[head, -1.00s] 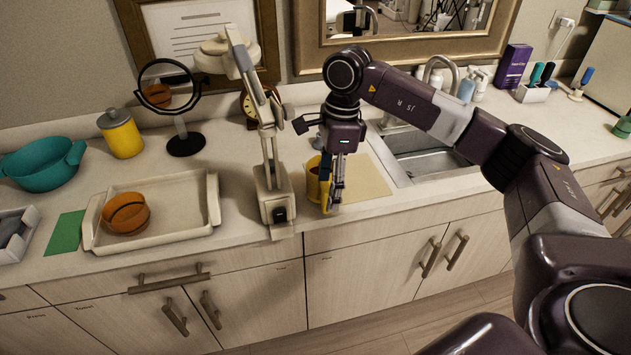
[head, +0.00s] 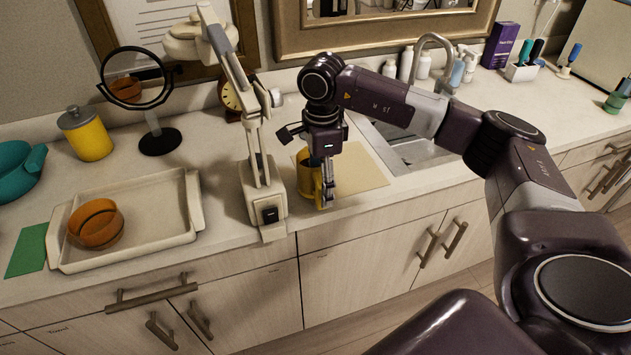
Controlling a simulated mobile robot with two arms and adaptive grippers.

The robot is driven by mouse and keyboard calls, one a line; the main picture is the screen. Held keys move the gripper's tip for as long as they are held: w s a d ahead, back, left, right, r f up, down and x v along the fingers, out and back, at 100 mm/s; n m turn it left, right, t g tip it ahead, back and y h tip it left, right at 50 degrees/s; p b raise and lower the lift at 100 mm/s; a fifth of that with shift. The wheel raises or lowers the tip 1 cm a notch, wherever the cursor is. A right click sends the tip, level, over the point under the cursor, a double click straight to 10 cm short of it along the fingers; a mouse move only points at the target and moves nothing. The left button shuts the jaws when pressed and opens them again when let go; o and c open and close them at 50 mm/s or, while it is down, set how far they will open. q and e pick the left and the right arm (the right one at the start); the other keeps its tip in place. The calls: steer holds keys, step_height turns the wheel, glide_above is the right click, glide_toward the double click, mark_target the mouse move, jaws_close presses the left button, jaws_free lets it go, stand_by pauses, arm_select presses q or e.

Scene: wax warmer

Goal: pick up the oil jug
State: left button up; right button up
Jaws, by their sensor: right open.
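The oil jug appears to be the yellow jug (head: 304,165) on the counter, just right of the lamp's base. My right gripper (head: 327,196) points down at the jug's right side, in front of its handle area, and covers part of it. The fingers are seen nearly edge-on, and they overlap the jug's yellow edge in the picture. Whether they touch it cannot be told. The jug stands upright on the counter. My left gripper is not in view.
A cream lamp (head: 262,190) with a jointed arm stands close left of the jug. A tan mat (head: 358,172) lies right of it, before the sink (head: 415,150). A cream tray (head: 150,250) with an orange bowl (head: 96,224) is at left. The counter's front edge is near.

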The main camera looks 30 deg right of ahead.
steer(key=shift+f+p, duration=0.35)
steer(key=shift+f, duration=1.65)
jaws_close()
